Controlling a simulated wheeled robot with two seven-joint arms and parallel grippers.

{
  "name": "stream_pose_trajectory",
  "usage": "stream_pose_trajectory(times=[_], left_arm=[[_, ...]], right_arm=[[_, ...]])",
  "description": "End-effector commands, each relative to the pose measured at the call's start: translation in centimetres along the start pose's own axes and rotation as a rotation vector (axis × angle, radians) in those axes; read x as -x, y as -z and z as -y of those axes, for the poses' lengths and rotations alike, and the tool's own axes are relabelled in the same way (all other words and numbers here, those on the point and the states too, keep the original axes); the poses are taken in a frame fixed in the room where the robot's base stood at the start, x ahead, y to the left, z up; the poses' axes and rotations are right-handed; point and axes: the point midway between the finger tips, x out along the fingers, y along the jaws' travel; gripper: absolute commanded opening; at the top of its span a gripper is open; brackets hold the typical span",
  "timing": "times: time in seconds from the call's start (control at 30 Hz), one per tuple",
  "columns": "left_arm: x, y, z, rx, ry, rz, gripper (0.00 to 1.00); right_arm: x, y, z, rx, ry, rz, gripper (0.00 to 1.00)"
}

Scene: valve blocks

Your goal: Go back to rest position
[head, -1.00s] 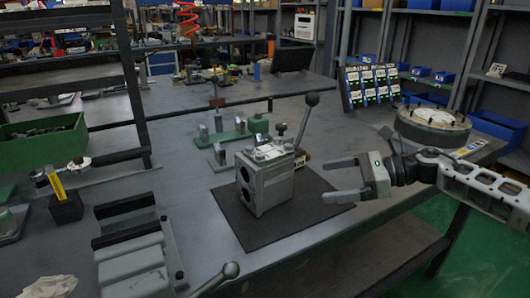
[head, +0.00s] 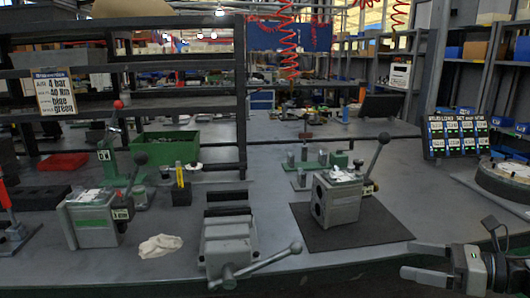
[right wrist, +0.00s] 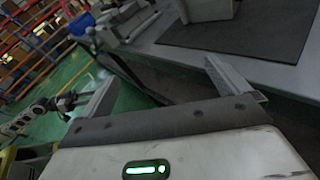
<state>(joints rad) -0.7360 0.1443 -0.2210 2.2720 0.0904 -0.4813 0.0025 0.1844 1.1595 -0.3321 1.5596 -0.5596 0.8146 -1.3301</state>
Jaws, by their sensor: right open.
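My right gripper (head: 428,262) is in the lower right of the head view, in front of the table's front edge. Its two fingers are apart with nothing between them. In the right wrist view its open fingers (right wrist: 158,85) point toward the table edge, clear of it. A grey valve block (head: 338,200) with a lever stands upright on a dark mat (head: 372,232), to the left of the gripper and apart from it. Another valve block (head: 93,220) with a green label stands at the left of the table. My left gripper is not in the head view.
A grey vise (head: 228,240) with a handle sits mid-table, beside a crumpled cloth (head: 160,245). A green bin (head: 165,147) and a green fixture (head: 318,160) stand behind. A round turntable (head: 505,180) is at the right. Green floor (right wrist: 115,112) shows beyond the table edge.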

Motion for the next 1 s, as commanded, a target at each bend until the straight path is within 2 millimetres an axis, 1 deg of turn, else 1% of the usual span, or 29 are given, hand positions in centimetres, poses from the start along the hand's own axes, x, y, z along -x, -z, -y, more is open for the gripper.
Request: stream_pose_trajectory(times=[0.03,0.1,0.17,0.27,0.37,0.47,0.5,0.57,0.6,0.67,0.7,0.8,0.87,0.9,1.0], left_arm=[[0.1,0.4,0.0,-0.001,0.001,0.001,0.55],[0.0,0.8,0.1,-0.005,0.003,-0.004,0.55],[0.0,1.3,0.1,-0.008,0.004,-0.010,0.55],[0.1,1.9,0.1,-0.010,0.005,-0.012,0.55],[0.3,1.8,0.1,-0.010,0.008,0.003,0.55],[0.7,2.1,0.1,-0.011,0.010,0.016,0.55],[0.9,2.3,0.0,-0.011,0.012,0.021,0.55],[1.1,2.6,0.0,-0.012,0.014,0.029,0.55],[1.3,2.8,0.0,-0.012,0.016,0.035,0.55],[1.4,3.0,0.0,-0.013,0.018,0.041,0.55],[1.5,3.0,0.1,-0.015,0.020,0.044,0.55],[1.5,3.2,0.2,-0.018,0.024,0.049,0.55],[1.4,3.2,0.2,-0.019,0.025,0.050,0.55],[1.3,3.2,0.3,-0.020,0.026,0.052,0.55],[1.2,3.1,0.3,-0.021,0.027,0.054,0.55]], right_arm=[[-1.0,0.4,-0.8,-0.086,-0.001,0.035,1.00],[-2.3,1.1,-1.7,-0.214,0.006,0.084,1.00],[-3.3,1.7,-2.5,-0.335,0.014,0.128,1.00],[-4.9,2.9,-3.9,-0.569,0.031,0.206,1.00],[-6.4,4.4,-5.7,-0.862,0.053,0.298,1.00],[-7.7,6.3,-8.2,-1.255,0.089,0.413,1.00],[-8.0,7.4,-9.4,-1.453,0.112,0.469,1.00],[-8.3,9.2,-11.5,-1.784,0.154,0.565,1.00],[-8.2,10.6,-13.0,-2.009,0.188,0.633,1.00],[-8.0,12.4,-15.3,-2.316,0.240,0.732,1.00],[-7.8,13.5,-16.8,-2.492,0.275,0.793,1.00],[-7.3,15.5,-19.8,-2.828,0.352,0.923,1.00],[-7.1,16.3,-21.1,-2.958,0.386,0.979,1.00],[-7.0,16.6,-21.8,2.896,-0.385,-0.965,1.00],[-6.9,17.1,-22.5,2.815,-0.385,-0.947,1.00]])
